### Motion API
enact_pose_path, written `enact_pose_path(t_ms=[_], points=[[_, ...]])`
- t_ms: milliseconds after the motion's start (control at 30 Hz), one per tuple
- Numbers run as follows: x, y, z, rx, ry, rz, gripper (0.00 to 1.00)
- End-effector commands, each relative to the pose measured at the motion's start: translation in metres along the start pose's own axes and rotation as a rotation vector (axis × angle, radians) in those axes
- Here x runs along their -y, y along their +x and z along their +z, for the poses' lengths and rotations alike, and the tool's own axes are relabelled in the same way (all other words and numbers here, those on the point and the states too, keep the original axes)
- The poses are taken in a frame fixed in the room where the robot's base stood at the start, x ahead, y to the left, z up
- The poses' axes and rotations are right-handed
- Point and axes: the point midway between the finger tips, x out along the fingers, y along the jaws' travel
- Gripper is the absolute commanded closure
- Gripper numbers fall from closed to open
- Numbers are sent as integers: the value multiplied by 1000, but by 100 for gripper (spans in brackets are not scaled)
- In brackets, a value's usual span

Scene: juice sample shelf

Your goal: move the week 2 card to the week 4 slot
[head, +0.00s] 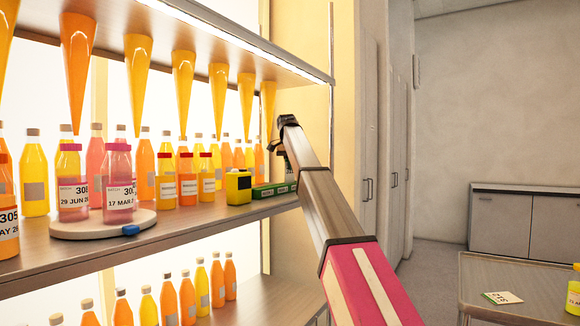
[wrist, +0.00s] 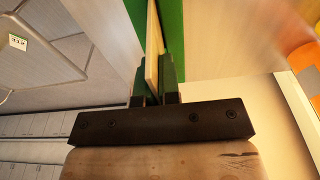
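My gripper (head: 281,150) is at the right end of the upper shelf, just above a long green holder (head: 273,190). In the wrist view my gripper (wrist: 155,88) has its two fingers close together, with a thin cream card (wrist: 152,50) edge-on between them. The fingers appear to press on the card. The card's face is turned away, so I cannot read a week on it. A green surface (wrist: 171,25), likely the holder, lies right beside the card. I cannot tell whether the card is in a slot or clear of it. The slot labels are too small to read.
Several juice bottles (head: 187,180) crowd the shelf (head: 190,222), with a round white turntable (head: 75,229) at left. Orange cones hang above. A low table (head: 540,300) at right bears another card (head: 502,297).

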Motion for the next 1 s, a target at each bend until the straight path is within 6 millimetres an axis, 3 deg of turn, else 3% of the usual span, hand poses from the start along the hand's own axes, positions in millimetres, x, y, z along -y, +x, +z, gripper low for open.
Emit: enact_pose_path(t_ms=[900, 1000], points=[[0, 13, 2, 0, 0, 0, 100], [0, 13, 2, 0, 0, 0, 67]])
